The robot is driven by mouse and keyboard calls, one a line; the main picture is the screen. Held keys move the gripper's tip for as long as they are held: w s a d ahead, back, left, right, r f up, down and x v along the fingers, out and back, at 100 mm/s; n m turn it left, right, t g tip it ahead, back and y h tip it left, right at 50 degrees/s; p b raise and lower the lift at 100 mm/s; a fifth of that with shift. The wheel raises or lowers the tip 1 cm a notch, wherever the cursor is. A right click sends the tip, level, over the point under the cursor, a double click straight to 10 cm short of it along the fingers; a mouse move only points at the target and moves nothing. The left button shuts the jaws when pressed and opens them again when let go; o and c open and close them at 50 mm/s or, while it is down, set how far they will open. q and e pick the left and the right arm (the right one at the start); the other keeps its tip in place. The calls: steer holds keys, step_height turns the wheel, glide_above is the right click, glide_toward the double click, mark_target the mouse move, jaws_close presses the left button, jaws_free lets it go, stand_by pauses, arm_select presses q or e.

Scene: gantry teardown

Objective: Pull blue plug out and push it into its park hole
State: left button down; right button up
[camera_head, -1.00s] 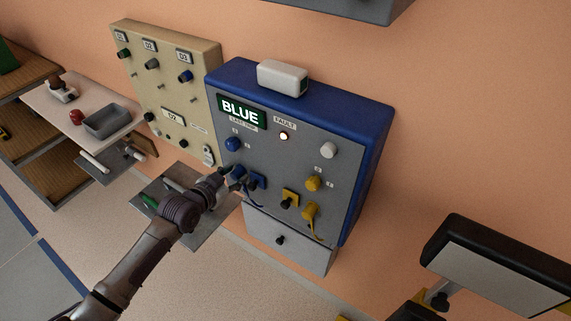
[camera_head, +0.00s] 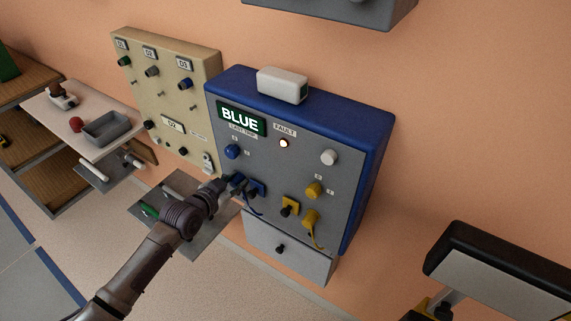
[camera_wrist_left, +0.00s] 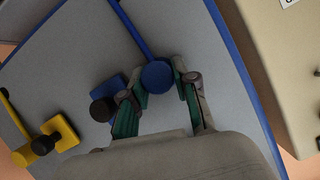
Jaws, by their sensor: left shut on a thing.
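The blue plug (camera_head: 238,180) is at the lower left of the grey panel face, with a blue cord hanging from it. My left gripper (camera_head: 229,184) reaches it from the lower left. In the left wrist view the round blue plug (camera_wrist_left: 158,77) sits between the two green-padded fingers (camera_wrist_left: 158,92), and the gripper is shut on it. Whether it is still seated in the panel is hidden. Beside it is a blue square plate (camera_head: 258,187) with a black round centre, also in the wrist view (camera_wrist_left: 120,87); it looks like the park hole. My right gripper is out of view.
A yellow plate (camera_head: 290,206) and a yellow corded plug (camera_head: 310,219) are to the right. Blue (camera_head: 232,152), yellow (camera_head: 314,190) and white (camera_head: 329,157) knobs are above. The display (camera_head: 241,119) reads BLUE; the fault lamp (camera_head: 284,143) glows. A beige panel (camera_head: 165,90) stands left.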

arm_select(q)
steer(key=shift+s+a, duration=0.1)
steer(key=shift+s, duration=0.05)
steer(key=shift+s+a, duration=0.15)
steer(key=shift+s+a+r+p, duration=0.1)
steer(key=shift+s+a+p, duration=0.3)
steer(key=shift+s, duration=0.2)
steer(key=shift+s+a+p, duration=0.5)
steer(key=shift+s+p, duration=0.2)
steer(key=shift+s, duration=0.05)
steer(key=shift+s+a+p, duration=0.2)
steer(key=shift+s+a, duration=0.15)
steer(key=shift+s, duration=0.2)
steer(key=shift+s+a+p, duration=0.15)
steer(key=shift+s+a, duration=0.15)
steer(key=shift+s, duration=0.2)
steer(key=shift+w, duration=0.1)
step_height(320, 180, down, 10)
steer(key=s+a+b, duration=0.1)
steer(key=b, duration=1.1)
steer(key=shift+s, duration=0.4)
